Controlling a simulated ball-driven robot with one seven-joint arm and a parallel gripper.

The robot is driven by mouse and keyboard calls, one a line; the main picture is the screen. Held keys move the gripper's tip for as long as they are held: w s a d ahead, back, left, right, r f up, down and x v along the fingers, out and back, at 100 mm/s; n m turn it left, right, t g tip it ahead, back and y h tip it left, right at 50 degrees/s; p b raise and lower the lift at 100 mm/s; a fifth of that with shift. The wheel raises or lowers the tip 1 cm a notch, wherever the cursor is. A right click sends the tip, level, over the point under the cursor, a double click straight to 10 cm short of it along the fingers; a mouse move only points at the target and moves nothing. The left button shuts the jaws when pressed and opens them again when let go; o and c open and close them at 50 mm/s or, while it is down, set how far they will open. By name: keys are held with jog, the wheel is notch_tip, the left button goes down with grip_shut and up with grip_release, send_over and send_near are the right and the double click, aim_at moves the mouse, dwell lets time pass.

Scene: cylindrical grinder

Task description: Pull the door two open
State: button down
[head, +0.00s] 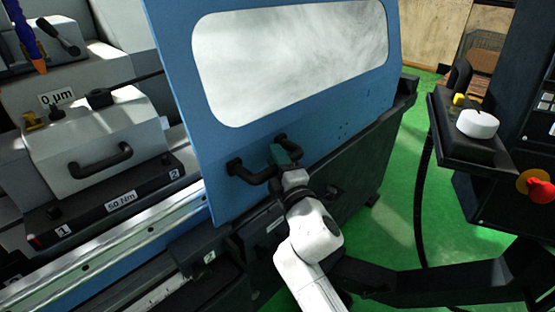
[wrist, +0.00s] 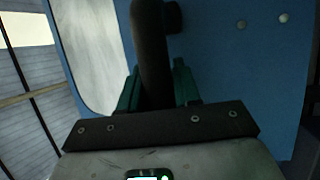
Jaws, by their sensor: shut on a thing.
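The blue door (head: 174,62) with a large window stands in the middle of the head view and fills much of the wrist view (wrist: 225,62). Its black bar handle (head: 243,172) is low on the panel. My gripper (head: 283,158) is at the right part of this handle. In the wrist view the handle (wrist: 150,45) runs between the green fingers of my gripper (wrist: 158,88), which are shut on it. The fingertips are partly hidden by the handle and the wrist plate.
A grey housing with its own black handle (head: 100,161) is left of the door. A control panel with a white knob (head: 477,123) and a red knob (head: 540,187) stands at the right. Green floor (head: 400,225) lies between machine and panel.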

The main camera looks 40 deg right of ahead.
jog(key=shift+f, duration=0.15)
jog(key=c, duration=0.9)
grip_release()
jog(key=shift+b+v, duration=2)
jog(key=shift+v, duration=3.4)
